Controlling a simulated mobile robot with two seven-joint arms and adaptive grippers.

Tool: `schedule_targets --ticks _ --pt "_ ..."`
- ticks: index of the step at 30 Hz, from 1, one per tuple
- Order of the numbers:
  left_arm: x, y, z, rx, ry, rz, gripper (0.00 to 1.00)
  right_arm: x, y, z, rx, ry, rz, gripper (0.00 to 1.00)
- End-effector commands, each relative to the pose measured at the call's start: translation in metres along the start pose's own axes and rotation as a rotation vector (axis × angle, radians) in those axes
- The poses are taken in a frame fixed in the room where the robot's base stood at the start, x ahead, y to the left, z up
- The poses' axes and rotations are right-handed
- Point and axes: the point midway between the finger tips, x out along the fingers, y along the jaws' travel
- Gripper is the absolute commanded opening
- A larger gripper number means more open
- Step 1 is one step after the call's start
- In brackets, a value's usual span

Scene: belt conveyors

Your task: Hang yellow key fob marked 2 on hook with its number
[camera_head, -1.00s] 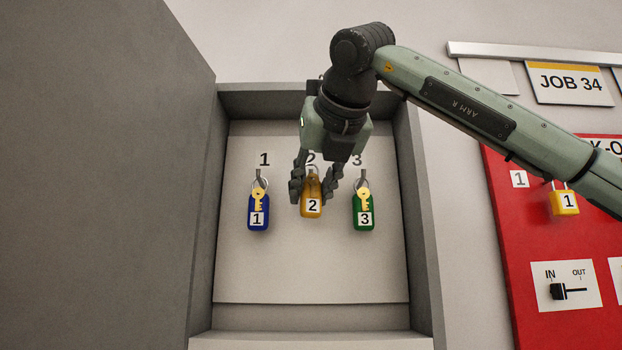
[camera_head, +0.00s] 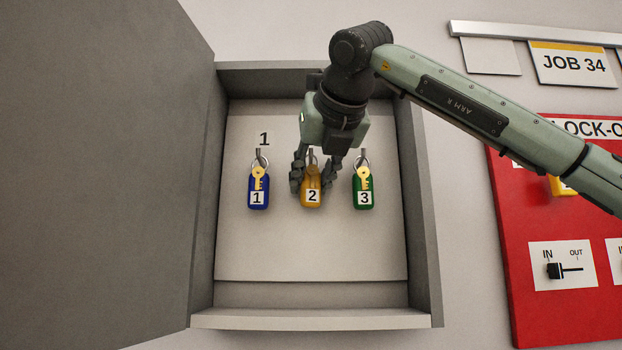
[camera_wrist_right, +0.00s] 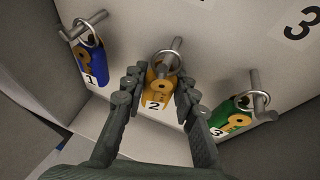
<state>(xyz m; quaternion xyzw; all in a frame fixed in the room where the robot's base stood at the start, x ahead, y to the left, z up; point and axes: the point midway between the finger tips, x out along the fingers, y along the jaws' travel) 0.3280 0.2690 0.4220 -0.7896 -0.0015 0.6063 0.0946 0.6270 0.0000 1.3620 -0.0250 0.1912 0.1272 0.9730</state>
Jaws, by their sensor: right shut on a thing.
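The yellow key fob marked 2 (camera_head: 312,199) is at the middle hook, level with its neighbours. My right gripper (camera_head: 313,184) is shut on it, with one finger on each side. In the right wrist view, the yellow fob (camera_wrist_right: 156,98) sits between the fingertips (camera_wrist_right: 158,92). Its ring (camera_wrist_right: 166,63) appears to be around the middle hook (camera_wrist_right: 174,46). The number above that hook is hidden by my gripper in the head view. My left gripper is not in view.
A blue fob marked 1 (camera_head: 258,193) hangs at left and a green fob marked 3 (camera_head: 363,193) at right, both close to my fingers. The grey cabinet (camera_head: 425,230) has side walls and an open door (camera_head: 100,180). A red board (camera_head: 525,220) is at right.

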Motion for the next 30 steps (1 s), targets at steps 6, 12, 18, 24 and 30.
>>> schedule_targets --ticks 6,12,18,24,30 --pt "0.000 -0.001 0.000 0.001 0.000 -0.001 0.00 0.001 0.000 -0.001 0.000 0.002 -0.001 0.01" --pt "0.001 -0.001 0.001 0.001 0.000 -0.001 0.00 0.001 0.000 -0.001 0.000 0.002 -0.001 0.38" --pt "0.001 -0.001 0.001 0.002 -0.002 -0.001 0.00 0.001 -0.001 -0.001 0.001 0.002 -0.001 0.52" --pt "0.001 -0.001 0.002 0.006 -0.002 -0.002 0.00 0.000 -0.001 -0.001 0.001 0.002 -0.001 0.52" --pt "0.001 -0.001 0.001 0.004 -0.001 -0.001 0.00 -0.018 -0.001 0.001 0.000 -0.001 -0.001 0.52"
